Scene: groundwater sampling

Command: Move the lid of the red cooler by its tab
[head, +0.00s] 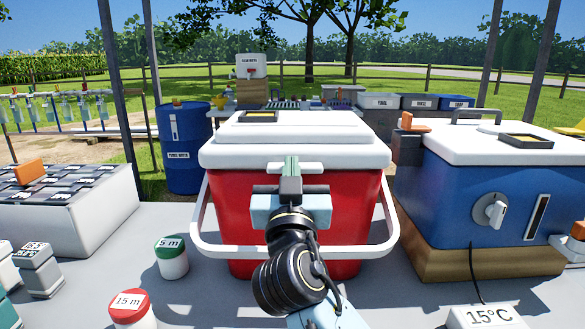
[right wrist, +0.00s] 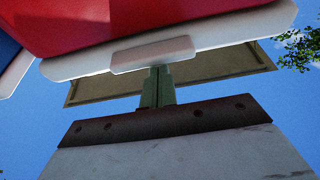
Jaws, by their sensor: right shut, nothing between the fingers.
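The red cooler (head: 330,205) stands in the middle of the table in the head view, with its white lid (head: 345,150) lying on top. The lid's white tab (head: 260,167) sticks out at the middle of the front rim. My right gripper (head: 290,166) is in front of the tab and covers its middle; its greenish fingers are together and hold nothing. In the right wrist view the fingertips (right wrist: 158,76) are right at the edge of the tab (right wrist: 152,54), under the white lid rim (right wrist: 235,32); I cannot tell whether they touch it. My left gripper is not in view.
A white handle (head: 235,251) loops around the red cooler's front. A blue cooler (head: 470,190) stands close on the right. Jars with green (head: 171,258) and red (head: 131,308) lids stand left of my arm. A grey-topped crate (head: 60,210) is at the left.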

